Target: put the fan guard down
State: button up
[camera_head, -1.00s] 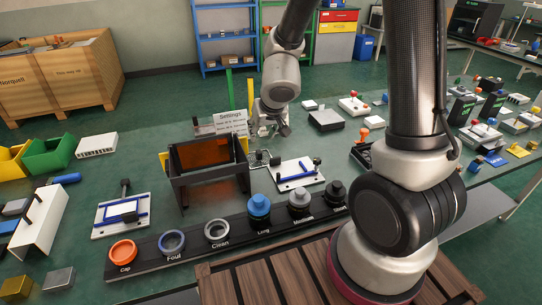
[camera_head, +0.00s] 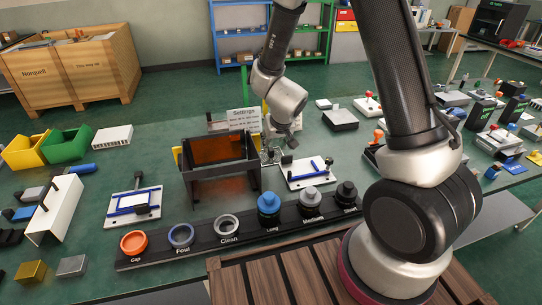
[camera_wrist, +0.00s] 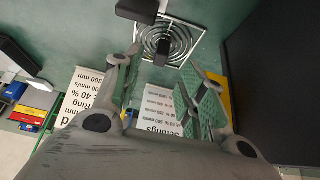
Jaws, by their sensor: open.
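The fan guard (camera_wrist: 178,42), a square wire frame with concentric rings, lies flat on the green bench in the wrist view. A dark block partly covers its centre there. In the head view its wires (camera_head: 270,157) show small, between the black box-shaped stand and the white plate with blue bars. My gripper (camera_wrist: 167,85) is open, with nothing between its fingers. The guard is beyond the fingertips and apart from them. In the head view my gripper (camera_head: 279,142) is low over the bench, just behind the guard; its fingertips are hard to make out.
The black stand (camera_head: 220,180) with an orange pane is left of my gripper, with a Settings sign (camera_head: 243,120) behind it. The white plate (camera_head: 308,172) is at right. A black rail (camera_head: 200,250) of rings and knobs lies in front.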

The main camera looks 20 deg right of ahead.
aim_at(271, 149)
jog(key=shift+x, duration=2.65)
jog(key=shift+c, duration=0.2)
grip_shut()
